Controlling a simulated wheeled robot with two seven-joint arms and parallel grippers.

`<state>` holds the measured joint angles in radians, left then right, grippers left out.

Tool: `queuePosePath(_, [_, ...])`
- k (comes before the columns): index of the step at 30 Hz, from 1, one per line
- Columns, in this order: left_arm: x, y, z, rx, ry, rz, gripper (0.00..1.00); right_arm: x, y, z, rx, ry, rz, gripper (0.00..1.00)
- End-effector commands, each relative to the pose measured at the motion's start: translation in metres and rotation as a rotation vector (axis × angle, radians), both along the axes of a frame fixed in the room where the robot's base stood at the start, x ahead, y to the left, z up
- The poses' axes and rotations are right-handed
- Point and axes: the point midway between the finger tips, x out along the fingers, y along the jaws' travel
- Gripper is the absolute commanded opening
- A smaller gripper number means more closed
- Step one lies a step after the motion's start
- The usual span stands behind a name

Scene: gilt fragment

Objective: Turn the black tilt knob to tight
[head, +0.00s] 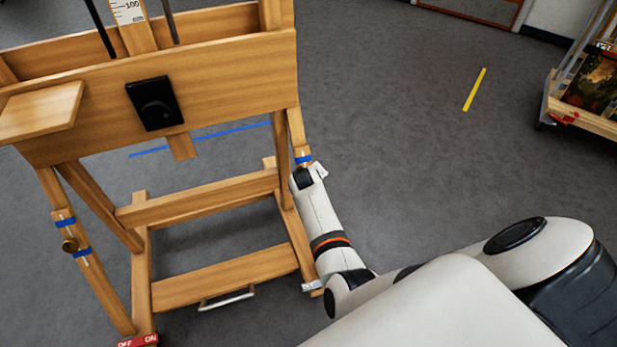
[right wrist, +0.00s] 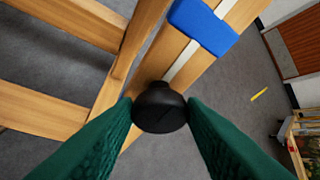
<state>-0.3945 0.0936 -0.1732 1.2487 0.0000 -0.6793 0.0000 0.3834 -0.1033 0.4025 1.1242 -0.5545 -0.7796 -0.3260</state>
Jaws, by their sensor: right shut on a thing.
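The black tilt knob (right wrist: 160,107) is a round knob with a faint line across its face, on a wooden leg of the easel (head: 200,90). A pale strip and blue tape (right wrist: 204,26) lie on the leg beyond it. My right gripper (right wrist: 161,112) has its two green fingers on either side of the knob and is shut on it. In the head view my right gripper (head: 305,177) is at the easel's right leg, and the knob is hidden there. My left gripper is not in view.
A black plate with a round knob (head: 155,103) is on the easel's front board. A red OFF/ON label (head: 138,341) is at the left foot. Grey floor is clear to the right, before a cart (head: 590,121).

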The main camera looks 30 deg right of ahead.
Motion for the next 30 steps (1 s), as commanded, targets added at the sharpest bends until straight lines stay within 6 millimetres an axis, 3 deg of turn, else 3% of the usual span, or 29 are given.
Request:
queuePosePath(16, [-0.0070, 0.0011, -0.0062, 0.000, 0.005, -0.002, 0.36, -0.0009, -0.0014, -0.0009, 0.018, -0.003, -0.012, 0.15])
queuePosePath(17, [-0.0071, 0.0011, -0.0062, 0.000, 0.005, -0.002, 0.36, -0.0009, -0.0014, -0.0010, 0.018, -0.003, -0.012, 0.41])
queuePosePath(20, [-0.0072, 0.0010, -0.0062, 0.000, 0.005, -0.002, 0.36, -0.0008, -0.0013, -0.0008, 0.018, -0.003, -0.012, 0.57])
queuePosePath(30, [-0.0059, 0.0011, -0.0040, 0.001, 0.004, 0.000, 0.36, -0.0003, -0.0006, 0.0009, 0.017, -0.004, -0.010, 0.59])
